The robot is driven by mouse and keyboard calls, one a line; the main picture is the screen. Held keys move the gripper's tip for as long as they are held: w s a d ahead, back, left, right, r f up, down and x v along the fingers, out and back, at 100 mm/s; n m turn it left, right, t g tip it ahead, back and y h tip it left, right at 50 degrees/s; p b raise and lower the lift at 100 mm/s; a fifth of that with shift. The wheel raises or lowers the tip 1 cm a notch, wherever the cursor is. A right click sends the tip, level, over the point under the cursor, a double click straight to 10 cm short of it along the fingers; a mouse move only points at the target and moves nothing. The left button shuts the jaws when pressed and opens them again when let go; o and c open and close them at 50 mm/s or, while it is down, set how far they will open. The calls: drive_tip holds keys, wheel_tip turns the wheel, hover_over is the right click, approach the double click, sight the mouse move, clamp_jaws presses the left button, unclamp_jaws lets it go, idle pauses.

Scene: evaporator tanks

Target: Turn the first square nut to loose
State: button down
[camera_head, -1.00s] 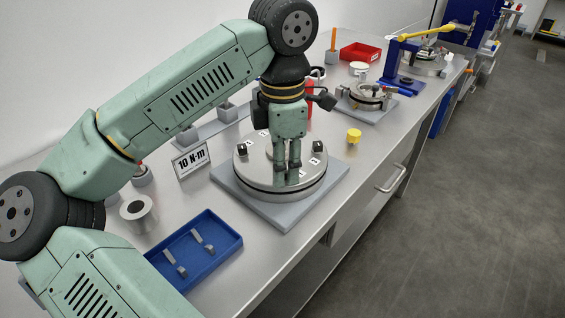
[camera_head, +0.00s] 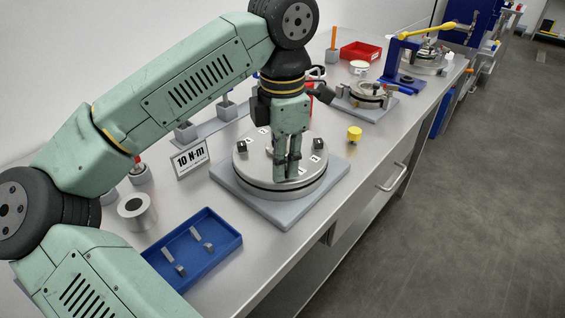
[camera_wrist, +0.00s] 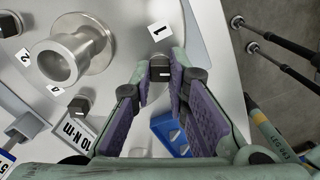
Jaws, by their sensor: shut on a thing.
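The round metal tank lid (camera_head: 250,172) sits on a grey base plate on the bench. The first square nut (camera_wrist: 160,70), dark with a light mark on its face, is beside the label "1" (camera_wrist: 160,31) in the wrist view. My gripper (camera_head: 287,176) points down at the lid's near side. In the wrist view its purple-padded fingers (camera_wrist: 161,76) are shut on this nut, one on each side. The fingers hide the nut in the head view. Other dark square nuts stand at the lid's left (camera_head: 241,146) and right (camera_head: 318,144).
A flanged metal pipe stub (camera_wrist: 72,50) rises from the lid's middle. A "10 N·m" sign (camera_head: 190,157) stands left of the lid. A blue tray (camera_head: 228,246) with small metal parts lies in front. A yellow knob (camera_head: 354,134) stands to the right.

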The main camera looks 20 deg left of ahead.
drive_tip(key=shift+n+b, duration=1.4)
drive_tip(key=shift+n, duration=1)
drive_tip(key=c, duration=1.6)
unclamp_jaws()
drive_tip(key=shift+o, duration=0.2)
